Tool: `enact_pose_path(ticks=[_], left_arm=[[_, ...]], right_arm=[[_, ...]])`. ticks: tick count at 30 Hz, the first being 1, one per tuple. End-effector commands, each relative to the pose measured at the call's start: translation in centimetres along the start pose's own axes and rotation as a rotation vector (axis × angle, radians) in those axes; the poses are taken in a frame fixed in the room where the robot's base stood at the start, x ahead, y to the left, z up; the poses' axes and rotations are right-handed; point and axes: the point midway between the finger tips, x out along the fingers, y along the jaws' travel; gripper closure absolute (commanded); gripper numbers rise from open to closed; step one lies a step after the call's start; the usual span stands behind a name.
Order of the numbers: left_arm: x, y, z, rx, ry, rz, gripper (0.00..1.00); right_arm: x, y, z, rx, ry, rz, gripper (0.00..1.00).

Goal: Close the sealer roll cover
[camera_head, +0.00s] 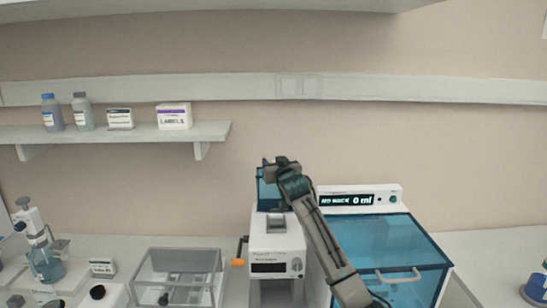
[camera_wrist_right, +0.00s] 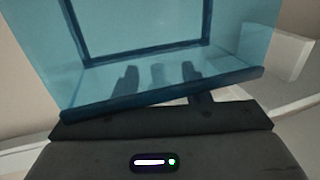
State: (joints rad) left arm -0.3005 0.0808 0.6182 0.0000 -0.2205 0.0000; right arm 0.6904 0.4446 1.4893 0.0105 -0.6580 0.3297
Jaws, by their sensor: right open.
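The sealer (camera_head: 276,250) is a white machine with a small dark display and an orange handle on its left side. Its roll cover (camera_head: 268,198) is translucent blue and stands raised at the top of the machine, partly hidden by my right arm. My right gripper (camera_head: 281,163) is at the raised cover's upper edge. In the right wrist view the blue cover (camera_wrist_right: 100,80) fills the upper middle, and the fingers of my right gripper (camera_wrist_right: 160,75) show through it, apart. I cannot tell whether they touch it. My left gripper is not in view.
A white machine with a teal lid (camera_head: 400,240) and a "0 ml" display stands close on the right. A clear box (camera_head: 178,262) is to the left. A wall shelf (camera_head: 130,132) holds bottles and boxes. Labware crowds the far left.

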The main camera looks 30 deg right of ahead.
Motion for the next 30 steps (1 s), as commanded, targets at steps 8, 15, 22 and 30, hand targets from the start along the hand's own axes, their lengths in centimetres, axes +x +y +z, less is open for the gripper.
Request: enact_pose_path(ticks=[8, 15, 22, 30], left_arm=[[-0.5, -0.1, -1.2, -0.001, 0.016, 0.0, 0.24], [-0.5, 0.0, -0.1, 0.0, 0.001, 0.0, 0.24], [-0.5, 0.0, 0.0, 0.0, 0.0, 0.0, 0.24], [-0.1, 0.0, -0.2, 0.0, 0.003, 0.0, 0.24]], right_arm=[[1.0, 0.0, 0.0, 0.0, 0.0, 0.0, 0.57], [1.0, 0.0, 0.0, 0.0, 0.001, 0.0, 0.69], [0.9, 0.0, 0.0, 0.0, 0.001, 0.0, 1.0], [1.2, -0.2, 0.0, 0.0, 0.001, -0.001, 1.0]])
